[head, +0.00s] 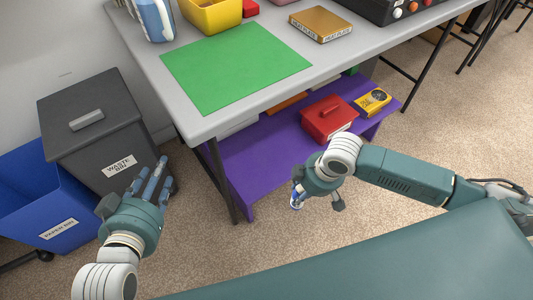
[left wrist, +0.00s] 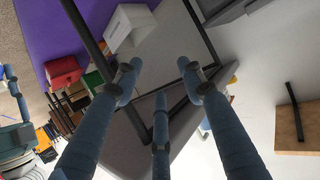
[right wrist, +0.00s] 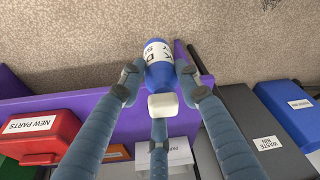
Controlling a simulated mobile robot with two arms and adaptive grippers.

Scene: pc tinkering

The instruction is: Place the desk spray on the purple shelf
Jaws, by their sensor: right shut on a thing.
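The desk spray, a blue bottle with white lettering and a white cap, is between the fingers of my right gripper (right wrist: 160,82) in the right wrist view, where the bottle (right wrist: 157,62) shows clearly. In the head view my right gripper (head: 312,200) is in front of the purple shelf's edge, and only a small part of the bottle (head: 295,203) shows. The purple shelf (head: 245,165) is under the grey table and also shows in the right wrist view (right wrist: 125,118). My left gripper (head: 152,180) is open and empty near the waste bin; its spread fingers show in the left wrist view (left wrist: 162,90).
A red box (head: 328,118) and a yellow item (head: 372,101) occupy the shelf's right part. The shelf's front left is clear. A table leg (head: 222,180) stands at its left corner. The waste bin (head: 100,130) and blue paper bin (head: 45,205) are at left.

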